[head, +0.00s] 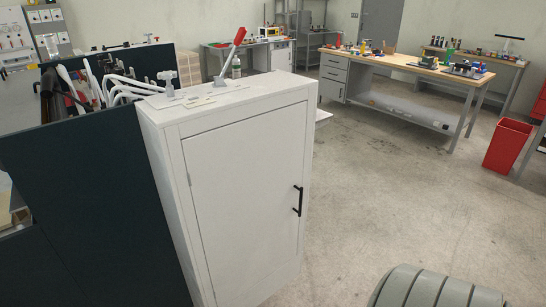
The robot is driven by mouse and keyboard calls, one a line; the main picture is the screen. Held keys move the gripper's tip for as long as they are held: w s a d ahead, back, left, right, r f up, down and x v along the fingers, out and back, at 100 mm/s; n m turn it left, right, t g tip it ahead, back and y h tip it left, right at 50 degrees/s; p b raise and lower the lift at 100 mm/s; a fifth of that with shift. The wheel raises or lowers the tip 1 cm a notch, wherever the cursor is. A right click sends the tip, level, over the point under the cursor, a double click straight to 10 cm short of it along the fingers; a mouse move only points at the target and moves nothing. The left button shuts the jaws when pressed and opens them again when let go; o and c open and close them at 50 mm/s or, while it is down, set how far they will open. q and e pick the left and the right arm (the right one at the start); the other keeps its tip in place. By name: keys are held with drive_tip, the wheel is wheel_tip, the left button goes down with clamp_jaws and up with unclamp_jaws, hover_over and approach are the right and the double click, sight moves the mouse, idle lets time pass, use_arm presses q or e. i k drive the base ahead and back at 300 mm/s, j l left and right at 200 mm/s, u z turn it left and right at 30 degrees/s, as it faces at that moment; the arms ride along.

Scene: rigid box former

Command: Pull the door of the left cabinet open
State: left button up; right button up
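A tall white cabinet (165,200) stands at centre left. Its door (240,195) fills most of the front and looks closed, flush with the frame. A black vertical bar handle (298,201) is on the door's right side, around mid-height. The cabinet's foot is cut off by the lower edge of the view. Neither of my grippers is in view, and nothing touches the handle. This is the only tall white cabinet that I see.
A red-handled lever (234,50) stands on the cabinet top. A dark panel (85,190) adjoins its left side. Wooden workbenches (405,62) and a red bin (507,146) are behind to the right. The concrete floor (400,200) right of the cabinet is clear.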

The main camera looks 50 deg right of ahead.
sight(245, 176)
drive_tip(key=z, duration=1.45)
